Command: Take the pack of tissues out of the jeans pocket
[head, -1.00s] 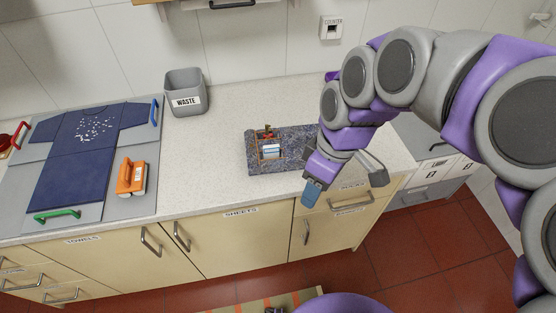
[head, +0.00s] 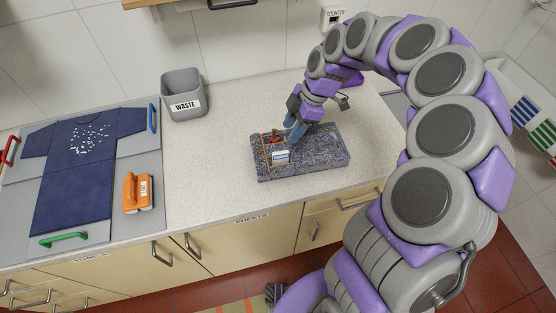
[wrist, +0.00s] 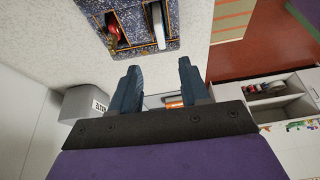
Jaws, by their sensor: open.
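The pack of tissues (head: 281,157) is white and blue and sits in an orange-edged pocket on a mottled blue-grey slab (head: 325,155), which looks like the jeans. In the wrist view the white pack (wrist: 158,27) stands edge-on in one slot of the slab (wrist: 135,22). A red item (head: 276,138) is beside it, and in the wrist view it lies in the neighbouring slot (wrist: 113,28). My gripper (head: 294,118) is over the slab's back edge, behind the pocket. In the wrist view its fingers (wrist: 160,86) are apart and empty, not touching the pack.
A grey waste bin (head: 184,95) stands at the back of the counter. Bare counter (head: 205,150) lies between the brush and the slab. The wall is close behind.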

